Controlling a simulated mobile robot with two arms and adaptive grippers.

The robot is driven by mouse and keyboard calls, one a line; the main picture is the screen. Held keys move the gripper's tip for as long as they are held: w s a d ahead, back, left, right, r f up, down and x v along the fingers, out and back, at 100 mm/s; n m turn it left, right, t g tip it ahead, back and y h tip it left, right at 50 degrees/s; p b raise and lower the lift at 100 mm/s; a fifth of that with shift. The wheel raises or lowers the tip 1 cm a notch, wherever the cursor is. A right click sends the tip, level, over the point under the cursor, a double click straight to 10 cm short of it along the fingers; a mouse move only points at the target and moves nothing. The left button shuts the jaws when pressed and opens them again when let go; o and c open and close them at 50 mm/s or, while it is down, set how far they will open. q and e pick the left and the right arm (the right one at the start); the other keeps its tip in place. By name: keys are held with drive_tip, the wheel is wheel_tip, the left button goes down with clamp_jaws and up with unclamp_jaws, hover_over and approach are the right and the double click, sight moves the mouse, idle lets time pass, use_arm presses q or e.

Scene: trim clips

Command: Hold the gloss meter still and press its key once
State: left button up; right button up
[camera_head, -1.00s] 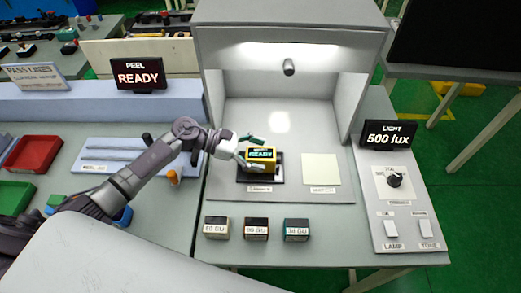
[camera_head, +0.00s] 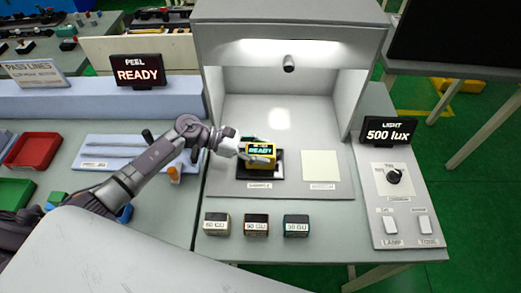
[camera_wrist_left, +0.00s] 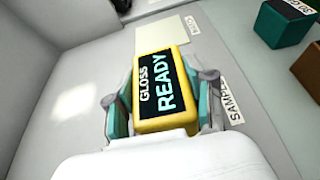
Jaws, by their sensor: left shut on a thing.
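The gloss meter (camera_head: 261,152) is a yellow block with a dark screen. In the left wrist view its screen (camera_wrist_left: 163,90) reads "GLOSS READY". It sits on a black sample panel (camera_head: 245,173) inside the grey light booth. My left gripper (camera_head: 258,150) reaches in from the left and is shut on the meter. In the left wrist view one finger lies along each side of the yellow body. I cannot make out the meter's key. My right gripper is not in view.
Three small labelled blocks (camera_head: 256,225) stand in front of the booth. A pale card (camera_head: 320,166) lies right of the meter. A panel with a knob (camera_head: 394,177) and two switches (camera_head: 390,224) is at the right. A display (camera_head: 138,71) reads "PEEL READY".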

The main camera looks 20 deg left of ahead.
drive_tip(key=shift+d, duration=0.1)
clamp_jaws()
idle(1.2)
